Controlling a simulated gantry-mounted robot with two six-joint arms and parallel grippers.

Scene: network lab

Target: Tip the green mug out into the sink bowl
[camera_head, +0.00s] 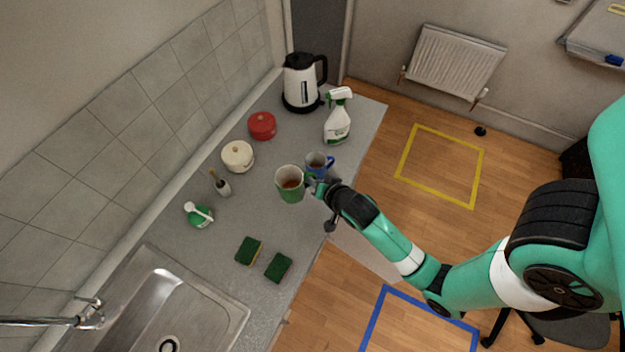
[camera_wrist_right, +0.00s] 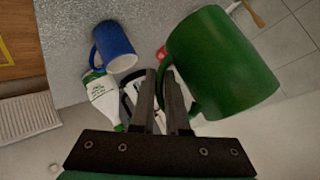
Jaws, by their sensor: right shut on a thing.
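The green mug (camera_head: 290,187) is upright over the grey counter in the head view, with brown liquid inside. My right gripper (camera_head: 316,187) is shut on its handle side, and the mug fills the upper right of the right wrist view (camera_wrist_right: 222,65). Whether the mug touches the counter is hard to tell. The steel sink bowl (camera_head: 200,318) is at the lower left of the head view, well away from the mug. My left gripper is not in view.
A blue mug (camera_head: 318,164) stands just behind the gripper. A spray bottle (camera_head: 338,118), kettle (camera_head: 301,85), red pot (camera_head: 262,126) and cream pot (camera_head: 237,157) stand farther back.

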